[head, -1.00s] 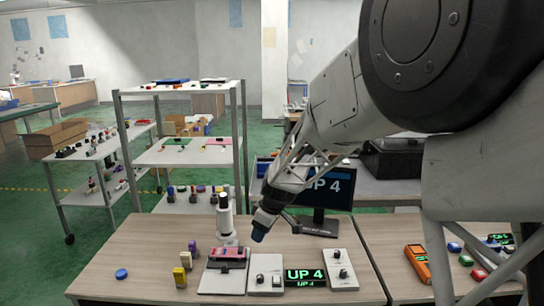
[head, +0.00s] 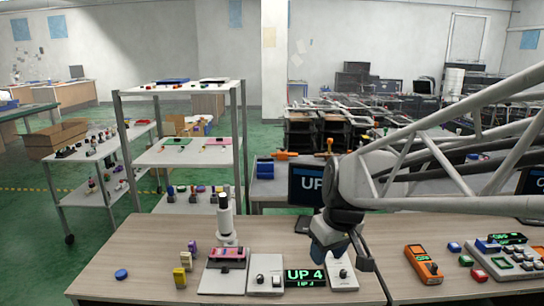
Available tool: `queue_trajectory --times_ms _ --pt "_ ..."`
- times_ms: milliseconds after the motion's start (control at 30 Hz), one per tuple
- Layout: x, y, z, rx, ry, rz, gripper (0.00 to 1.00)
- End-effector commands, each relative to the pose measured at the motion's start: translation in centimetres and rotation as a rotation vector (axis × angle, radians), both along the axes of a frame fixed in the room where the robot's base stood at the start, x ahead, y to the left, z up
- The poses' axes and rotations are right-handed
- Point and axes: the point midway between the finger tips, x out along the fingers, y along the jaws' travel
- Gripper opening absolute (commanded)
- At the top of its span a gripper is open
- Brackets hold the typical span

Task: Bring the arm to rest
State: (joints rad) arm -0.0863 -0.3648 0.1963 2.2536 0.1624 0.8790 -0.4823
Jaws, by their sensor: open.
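My gripper (head: 345,258) hangs above the right part of the near wooden table (head: 140,235), with its jaws apart and nothing seen between them. It is in front of the right-hand lever box (head: 341,277) in the picture and hides part of it. A green display (head: 305,276) reading "UP 4" stands just left of that box. A second grey lever box (head: 265,274) stands left of the display.
A white microscope-like stand (head: 225,220) is on the table with a pink-topped base. Yellow and purple blocks (head: 182,272) and a blue disc (head: 121,274) lie further left. An orange handheld meter (head: 423,264) and a button panel (head: 510,260) are on the right table. A shelf rack (head: 190,155) stands behind.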

Motion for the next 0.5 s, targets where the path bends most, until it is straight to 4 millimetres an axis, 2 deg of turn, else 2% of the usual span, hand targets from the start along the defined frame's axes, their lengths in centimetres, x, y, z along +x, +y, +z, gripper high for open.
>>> queue_trajectory --times_ms 100,500 --pt "-3.2 -1.4 0.5 -0.009 -0.002 -0.085 0.45" --pt "-13.1 -5.3 0.4 -0.038 -0.017 -0.374 0.45"
